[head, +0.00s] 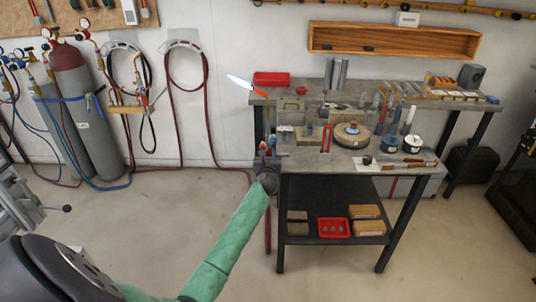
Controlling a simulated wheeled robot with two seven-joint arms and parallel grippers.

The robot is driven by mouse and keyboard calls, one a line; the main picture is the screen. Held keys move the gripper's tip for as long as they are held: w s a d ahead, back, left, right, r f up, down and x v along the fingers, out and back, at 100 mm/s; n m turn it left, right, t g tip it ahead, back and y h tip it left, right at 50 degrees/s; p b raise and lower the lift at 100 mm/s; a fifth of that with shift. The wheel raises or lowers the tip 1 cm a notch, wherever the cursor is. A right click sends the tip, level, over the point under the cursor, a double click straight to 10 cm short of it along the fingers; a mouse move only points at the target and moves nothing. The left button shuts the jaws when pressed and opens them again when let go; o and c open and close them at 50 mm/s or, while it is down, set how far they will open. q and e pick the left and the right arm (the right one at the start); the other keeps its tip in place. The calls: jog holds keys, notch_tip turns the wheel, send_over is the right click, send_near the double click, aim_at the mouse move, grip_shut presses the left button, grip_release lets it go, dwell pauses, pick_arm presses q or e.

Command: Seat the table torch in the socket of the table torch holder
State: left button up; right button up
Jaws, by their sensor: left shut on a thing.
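My left arm comes in from the lower left in a green sleeve. My left gripper (267,165) is at the left front corner of the workbench. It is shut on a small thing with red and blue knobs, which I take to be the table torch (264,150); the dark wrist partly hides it. A red upright frame (326,139) stands on the bench to the right of the gripper, apart from it. I cannot tell for sure which item is the table torch holder. My right gripper is not in view.
The workbench (345,160) is crowded with a round turntable (351,135), dark blue pots and tools. A lower shelf (300,240) holds blocks and a red bin. Gas cylinders (75,95) stand at the left wall. The floor in front is clear.

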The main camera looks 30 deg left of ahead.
pick_arm(q)
jog(key=shift+f, duration=0.35)
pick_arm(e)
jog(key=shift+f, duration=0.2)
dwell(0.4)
pick_arm(q)
jog(key=o, duration=1.1)
jog(key=shift+o, duration=0.2)
jog(key=shift+f, duration=0.1)
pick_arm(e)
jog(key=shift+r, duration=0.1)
pick_arm(q)
jog(key=b+v, duration=0.2)
jog(key=v, duration=0.6)
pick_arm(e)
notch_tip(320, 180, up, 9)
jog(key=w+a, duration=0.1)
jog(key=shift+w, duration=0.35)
